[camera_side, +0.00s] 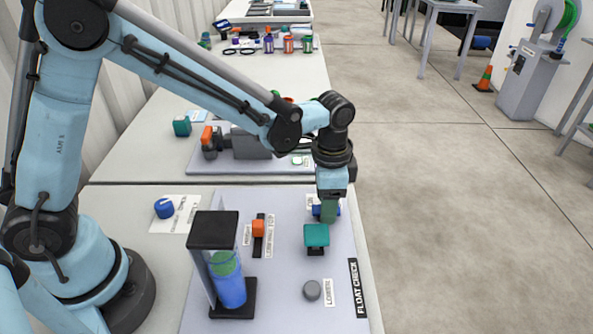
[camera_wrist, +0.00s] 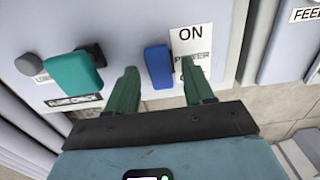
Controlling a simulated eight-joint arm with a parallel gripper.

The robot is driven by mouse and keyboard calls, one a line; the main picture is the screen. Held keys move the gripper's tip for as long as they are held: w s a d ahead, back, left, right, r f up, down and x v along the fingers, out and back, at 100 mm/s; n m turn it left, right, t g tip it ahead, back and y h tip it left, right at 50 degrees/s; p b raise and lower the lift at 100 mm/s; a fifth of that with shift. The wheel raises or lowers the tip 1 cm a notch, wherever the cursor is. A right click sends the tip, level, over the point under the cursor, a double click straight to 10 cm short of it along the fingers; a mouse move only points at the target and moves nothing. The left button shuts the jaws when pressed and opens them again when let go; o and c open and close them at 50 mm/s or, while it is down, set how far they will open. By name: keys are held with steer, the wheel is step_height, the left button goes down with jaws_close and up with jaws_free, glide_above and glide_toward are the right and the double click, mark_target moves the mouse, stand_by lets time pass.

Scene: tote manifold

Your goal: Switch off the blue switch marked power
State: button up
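The blue switch (camera_wrist: 158,67) shows in the wrist view on a pale panel, beside a white label (camera_wrist: 193,42) reading ON with a partly hidden word that looks like POWER below. In the side view only a bit of the blue switch (camera_side: 318,211) shows behind my gripper. My gripper (camera_wrist: 163,82) has its green fingers spread apart, one to each side of the blue switch in the wrist picture. I cannot tell whether they touch it. In the side view my gripper (camera_side: 328,210) points down at the panel's far right part.
A teal block-shaped handle (camera_side: 316,235) stands close in front of my gripper. The panel (camera_side: 275,300) also carries an orange switch (camera_side: 258,228), a grey knob (camera_side: 312,290) and a clear column with blue liquid (camera_side: 230,290). A blue knob (camera_side: 164,208) sits left on the table.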

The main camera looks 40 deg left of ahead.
jaws_close()
steer(key=shift+w+d+g+y, duration=0.25)
steer(key=shift+g+y, duration=0.55)
steer(key=shift+o, duration=0.4)
jaws_free()
steer(key=shift+r, duration=0.1)
step_height(320, 180, up, 12)
steer(key=w+d, duration=0.1)
steer(key=shift+w+d+f, duration=0.2)
steer(key=shift+w+d, duration=0.2)
